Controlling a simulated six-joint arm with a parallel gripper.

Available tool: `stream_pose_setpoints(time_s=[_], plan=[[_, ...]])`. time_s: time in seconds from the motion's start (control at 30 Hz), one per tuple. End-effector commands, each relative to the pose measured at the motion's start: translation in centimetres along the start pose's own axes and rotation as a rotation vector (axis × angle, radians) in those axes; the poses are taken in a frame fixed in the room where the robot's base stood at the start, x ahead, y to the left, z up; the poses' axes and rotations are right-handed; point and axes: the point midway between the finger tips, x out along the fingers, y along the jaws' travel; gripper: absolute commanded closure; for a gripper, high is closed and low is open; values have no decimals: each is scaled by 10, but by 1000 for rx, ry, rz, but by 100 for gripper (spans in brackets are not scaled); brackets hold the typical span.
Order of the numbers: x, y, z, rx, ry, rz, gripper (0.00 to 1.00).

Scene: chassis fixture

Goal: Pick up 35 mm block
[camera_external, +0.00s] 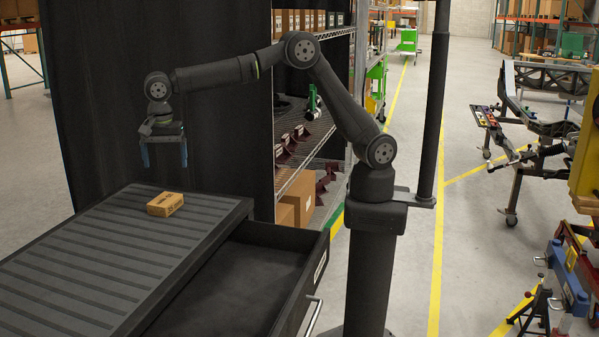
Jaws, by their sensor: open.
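A small tan-orange block (165,204) with dark markings lies on the ribbed dark top of a cabinet (95,260). It is the only block I see on that top. My gripper (164,166) hangs above the block with its two blue fingers pointing down. The fingers are apart, with nothing between them. There is a clear gap between the fingertips and the block. Nothing hides the block.
An open drawer (240,285), which looks empty, sticks out to the right of the cabinet top. A wire shelf (310,135) with boxes and parts stands behind, and a dark curtain (160,95) hangs at the back. The rest of the cabinet top is bare.

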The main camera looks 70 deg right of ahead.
Motion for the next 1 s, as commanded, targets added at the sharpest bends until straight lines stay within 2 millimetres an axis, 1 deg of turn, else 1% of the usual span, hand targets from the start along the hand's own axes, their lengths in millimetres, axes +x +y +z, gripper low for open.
stream_pose_setpoints(time_s=[0.03, 0.1, 0.2, 0.3, 0.37, 0.47, 0.7, 0.8, 0.9, 1.0], plan=[[-5, -9, -12, 99, -16, 7, 11], [-11, -17, -23, 219, -37, 21, 11], [-18, -23, -34, 335, -56, 35, 11], [-18, -26, -39, 390, -63, 43, 11], [-14, -26, -40, 401, -64, 46, 11], [3, -25, -38, 403, -63, 48, 11], [56, -23, -35, 399, -62, 49, 11], [76, -23, -33, 399, -63, 47, 11], [90, -23, -32, 399, -63, 46, 11], [99, -22, -32, 398, -63, 46, 11]])
